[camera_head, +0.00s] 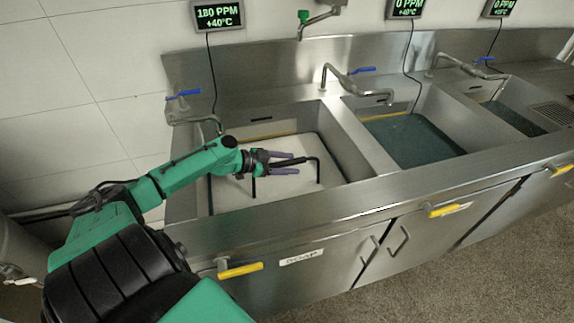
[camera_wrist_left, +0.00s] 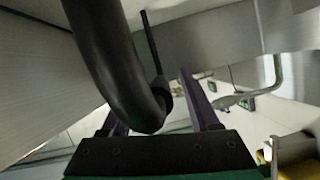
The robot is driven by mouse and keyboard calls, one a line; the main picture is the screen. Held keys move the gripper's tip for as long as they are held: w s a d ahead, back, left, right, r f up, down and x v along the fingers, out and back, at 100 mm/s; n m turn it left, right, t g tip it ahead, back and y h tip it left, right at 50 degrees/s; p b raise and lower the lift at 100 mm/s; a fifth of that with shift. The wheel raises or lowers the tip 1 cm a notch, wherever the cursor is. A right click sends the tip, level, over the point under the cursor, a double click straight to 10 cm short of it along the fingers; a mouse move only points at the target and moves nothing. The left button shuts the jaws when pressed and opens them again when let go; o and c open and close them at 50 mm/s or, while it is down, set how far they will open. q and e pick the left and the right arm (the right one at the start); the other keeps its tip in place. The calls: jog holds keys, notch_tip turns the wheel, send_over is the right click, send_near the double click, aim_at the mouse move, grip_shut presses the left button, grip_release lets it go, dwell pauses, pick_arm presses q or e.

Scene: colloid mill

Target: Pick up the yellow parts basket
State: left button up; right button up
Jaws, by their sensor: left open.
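The body of the yellow parts basket cannot be made out; white suds fill the left sink (camera_head: 225,190). A black bar handle (camera_head: 318,174) stands up out of the suds, with an upright at each end. My left gripper (camera_head: 300,165) is open over this sink, its purple fingers at the handle's top bar, one on each side of it in the head view. In the left wrist view, the handle's thick black bend (camera_wrist_left: 125,65) shows close up, in front of the gap between the fingers (camera_wrist_left: 160,115). Contact cannot be told. My right gripper is out of view.
Two more sinks with dark water (camera_head: 410,140) lie to the right. Steel faucets (camera_head: 355,85) with blue levers stand along the back. The sink's front rim (camera_head: 350,200) runs below my left forearm. Yellow-handled cabinet doors (camera_head: 240,270) are under it.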

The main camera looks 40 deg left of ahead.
pick_arm(q)
grip_shut()
jog(key=shift+s, duration=0.1)
dwell(1.2)
jog(key=shift+r, duration=0.1)
